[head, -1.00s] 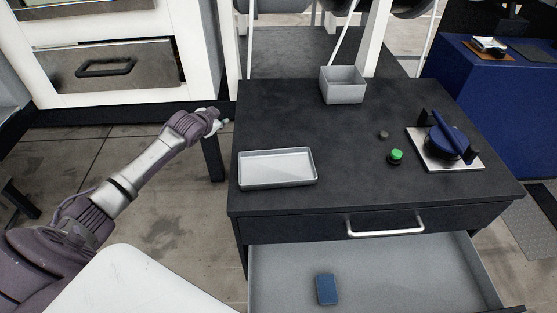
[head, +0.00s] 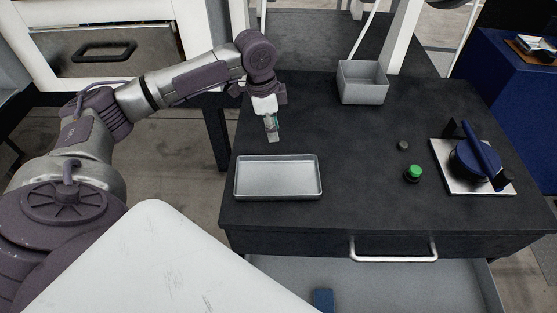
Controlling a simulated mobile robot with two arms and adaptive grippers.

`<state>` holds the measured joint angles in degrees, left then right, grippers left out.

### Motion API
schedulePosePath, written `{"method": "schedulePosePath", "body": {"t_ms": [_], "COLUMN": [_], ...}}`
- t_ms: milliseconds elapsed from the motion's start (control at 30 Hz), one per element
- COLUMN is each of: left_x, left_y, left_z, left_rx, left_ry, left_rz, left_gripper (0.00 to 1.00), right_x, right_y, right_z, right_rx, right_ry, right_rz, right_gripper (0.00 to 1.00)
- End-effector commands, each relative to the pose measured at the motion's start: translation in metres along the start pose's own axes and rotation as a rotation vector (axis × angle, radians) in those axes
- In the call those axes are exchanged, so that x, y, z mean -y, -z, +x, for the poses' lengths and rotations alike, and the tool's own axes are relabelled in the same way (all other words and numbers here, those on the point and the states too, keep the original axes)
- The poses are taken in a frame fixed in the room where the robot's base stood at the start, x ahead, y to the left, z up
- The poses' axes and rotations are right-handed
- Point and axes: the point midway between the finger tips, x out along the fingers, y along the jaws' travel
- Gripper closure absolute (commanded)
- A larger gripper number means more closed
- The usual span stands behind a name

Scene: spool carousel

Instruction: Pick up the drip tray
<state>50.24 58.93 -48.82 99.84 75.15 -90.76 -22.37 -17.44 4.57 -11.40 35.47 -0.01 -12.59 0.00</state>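The drip tray (head: 278,177) is a shallow grey metal rectangle with a low rim. It lies flat and empty on the left part of the dark worktop, near its front left edge. My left gripper (head: 272,134) points down just behind the tray's far rim, above the worktop and apart from the tray. Its fingers are small and seen edge-on, so I cannot tell whether they are open or shut. Nothing shows in it. My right gripper is not in view.
The dark worktop (head: 330,128) carries a grey open box (head: 362,83) at the back, a green button (head: 413,173), a small dark knob (head: 403,145) and a blue-handled device (head: 473,160) at right. An open drawer (head: 400,286) below holds a blue item (head: 323,300).

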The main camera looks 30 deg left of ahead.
Motion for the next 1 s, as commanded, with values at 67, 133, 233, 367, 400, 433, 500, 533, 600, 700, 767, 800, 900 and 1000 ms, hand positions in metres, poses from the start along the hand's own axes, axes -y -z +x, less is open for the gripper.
{"method": "schedulePosePath", "body": {"t_ms": [67, 133, 233, 367, 400, 433, 500, 533, 600, 700, 767, 800, 900, 1000], "left_x": [-0.001, 0.0, 0.0, 0.0, -0.001, -0.002, -0.004, -0.005, -0.005, -0.005, -0.005, -0.005, -0.005, -0.005], "left_y": [-0.001, 0.0, 0.0, -0.001, -0.002, -0.003, -0.005, -0.006, -0.006, -0.005, -0.006, -0.006, -0.006, -0.006], "left_z": [0.017, 0.027, 0.037, 0.044, 0.048, 0.052, 0.063, 0.068, 0.078, 0.088, 0.091, 0.092, 0.092, 0.092], "left_rx": [0.001, 0.0, 0.0, 0.0, 0.0, 0.001, 0.001, 0.002, 0.0, -0.001, -0.001, -0.001, -0.001, -0.001], "left_ry": [-0.002, -0.001, 0.0, 0.001, 0.001, 0.001, 0.0, -0.001, 0.0, 0.002, 0.003, 0.003, 0.003, 0.003], "left_rz": [-0.001, -0.001, -0.002, -0.002, -0.002, -0.002, -0.002, -0.002, -0.002, -0.002, -0.001, -0.001, -0.001, -0.001], "left_gripper": [0.68, 0.68, 0.68, 0.68, 0.68, 0.68, 0.68, 0.68, 0.68, 0.68, 0.68, 0.68, 0.68, 0.69], "right_x": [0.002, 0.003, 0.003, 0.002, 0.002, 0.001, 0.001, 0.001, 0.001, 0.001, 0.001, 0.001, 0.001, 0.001], "right_y": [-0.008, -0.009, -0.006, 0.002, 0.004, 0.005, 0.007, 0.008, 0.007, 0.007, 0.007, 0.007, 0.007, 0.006], "right_z": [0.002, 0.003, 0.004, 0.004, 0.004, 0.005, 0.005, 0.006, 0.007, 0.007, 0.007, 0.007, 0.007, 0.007], "right_rx": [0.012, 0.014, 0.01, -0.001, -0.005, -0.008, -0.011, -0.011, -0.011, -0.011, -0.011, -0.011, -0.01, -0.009], "right_ry": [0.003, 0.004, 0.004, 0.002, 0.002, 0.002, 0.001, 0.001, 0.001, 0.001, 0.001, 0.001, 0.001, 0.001], "right_rz": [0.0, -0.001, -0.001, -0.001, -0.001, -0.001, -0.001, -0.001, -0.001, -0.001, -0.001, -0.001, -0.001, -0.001], "right_gripper": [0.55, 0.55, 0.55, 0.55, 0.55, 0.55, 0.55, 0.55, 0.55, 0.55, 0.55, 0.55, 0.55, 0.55]}}
